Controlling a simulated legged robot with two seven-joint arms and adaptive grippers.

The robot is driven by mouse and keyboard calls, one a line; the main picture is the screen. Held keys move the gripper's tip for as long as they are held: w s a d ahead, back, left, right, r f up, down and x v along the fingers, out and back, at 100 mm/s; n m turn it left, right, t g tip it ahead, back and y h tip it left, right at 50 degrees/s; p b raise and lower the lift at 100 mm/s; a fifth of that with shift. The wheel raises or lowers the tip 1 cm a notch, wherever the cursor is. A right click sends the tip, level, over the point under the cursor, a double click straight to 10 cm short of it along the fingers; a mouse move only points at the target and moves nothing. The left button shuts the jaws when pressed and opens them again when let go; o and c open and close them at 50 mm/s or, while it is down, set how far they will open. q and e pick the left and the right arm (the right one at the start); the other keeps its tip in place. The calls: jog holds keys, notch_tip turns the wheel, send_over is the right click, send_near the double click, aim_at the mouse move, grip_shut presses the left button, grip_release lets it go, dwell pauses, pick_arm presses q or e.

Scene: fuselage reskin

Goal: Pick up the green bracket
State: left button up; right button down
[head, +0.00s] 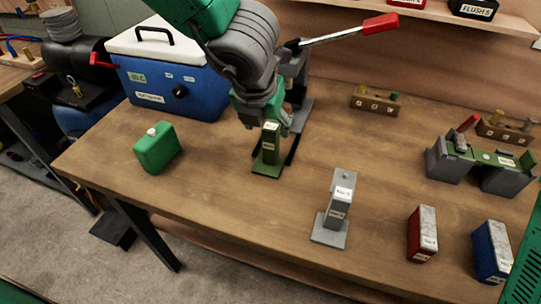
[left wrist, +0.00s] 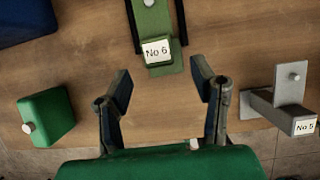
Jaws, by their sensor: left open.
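The green bracket (head: 269,148) stands on the wooden table, its green base plate toward the near side. In the left wrist view the green bracket (left wrist: 153,19) shows at the top, labelled No 6, between two dark bars. My left gripper (head: 262,108) is over the bracket in the head view and partly hides its top. In the left wrist view the left gripper (left wrist: 160,72) is open, with nothing between its fingers; the bracket lies beyond the fingertips. My right gripper is not in view.
A lever tool (head: 295,70) with a red handle stands right behind the bracket. A blue cooler (head: 170,85) and green canister (head: 157,148) are to the left. A grey bracket (head: 338,208) and red block (head: 422,233) stand right.

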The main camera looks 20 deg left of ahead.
aim_at(270, 143)
pick_arm(q)
jog(key=shift+x, duration=1.25)
jog(key=x, duration=0.1)
jog(key=b+x, duration=0.1)
jog(key=x, duration=0.2)
jog(key=shift+s+f, duration=0.25)
jog(key=shift+f, duration=0.2)
jog(key=shift+w+f+b, duration=0.2)
jog(key=shift+f+b, duration=0.1)
jog(key=shift+r, duration=0.1)
jog(key=shift+s, duration=0.1)
jog(key=shift+c, duration=0.4)
grip_shut()
